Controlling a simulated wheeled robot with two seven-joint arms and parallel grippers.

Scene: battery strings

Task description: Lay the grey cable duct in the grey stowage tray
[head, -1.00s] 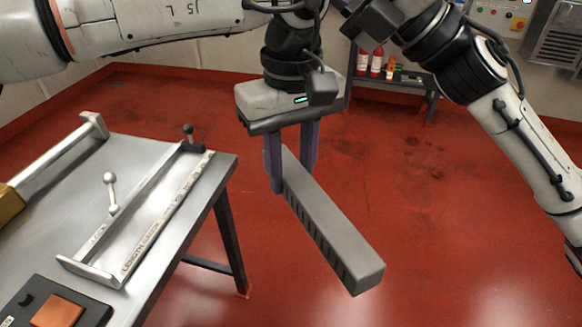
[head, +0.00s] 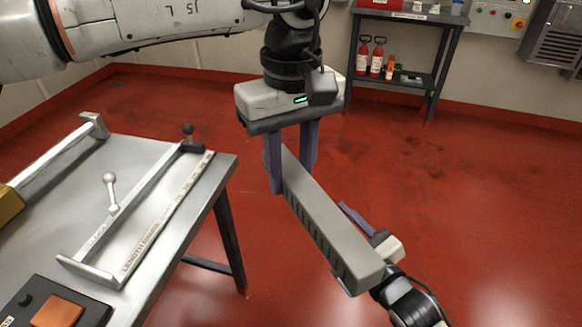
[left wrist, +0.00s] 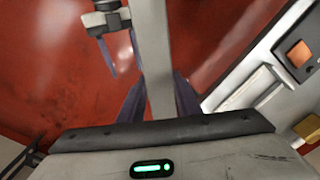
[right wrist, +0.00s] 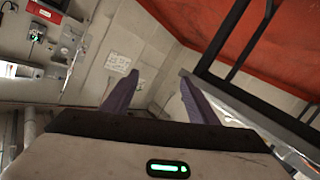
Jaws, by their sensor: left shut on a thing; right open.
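The grey cable duct (head: 335,226) is a long slotted bar in the air beyond the table's right edge, slanting from my left gripper toward the lower right. My left gripper (head: 292,180) points down and is shut on the duct's far end. The duct also runs up the left wrist view (left wrist: 155,55). My right gripper (head: 350,238) is open beside the duct's near end, partly hidden behind it. The right wrist view shows its spread fingers (right wrist: 158,85) with nothing clearly between them. I cannot make out the grey stowage tray in any view.
A metal table (head: 150,160) on the left carries a length gauge (head: 165,215) with knobbed levers and a black block with an orange pad (head: 58,312). A shelf (head: 410,85) with red bottles stands at the back wall. Red floor is open around the duct.

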